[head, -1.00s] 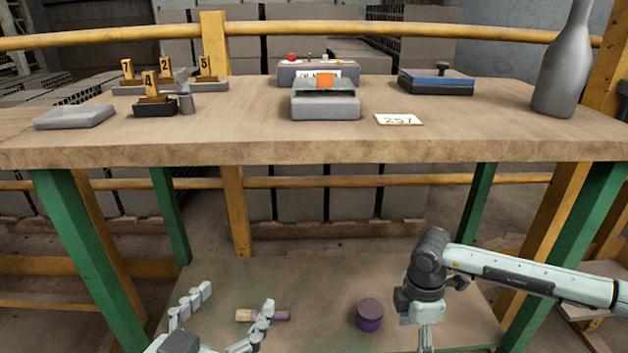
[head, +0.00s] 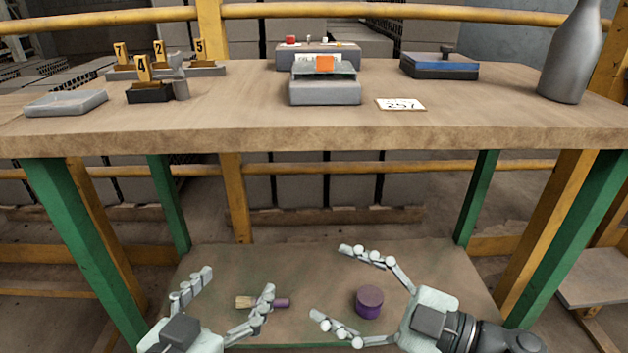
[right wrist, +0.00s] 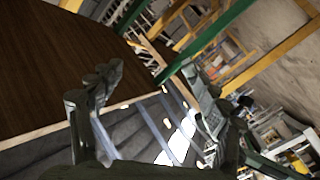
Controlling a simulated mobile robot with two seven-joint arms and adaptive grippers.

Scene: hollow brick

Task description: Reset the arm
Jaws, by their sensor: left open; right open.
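My left gripper (head: 238,292) is open at the lower left of the head view, in front of the lower shelf. My right gripper (head: 332,281) is open at the lower right, its fingers spread and pointing left. Nothing is held in either gripper. In the right wrist view the right gripper's fingers (right wrist: 160,110) stand wide apart with nothing between them.
A wooden table (head: 230,138) on green legs fills the middle, bearing blocks, numbered markers and a grey bottle (head: 572,55). On the lower shelf (head: 300,262) are a brush (head: 246,302), partly hidden behind a left finger, and a purple round container (head: 369,301).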

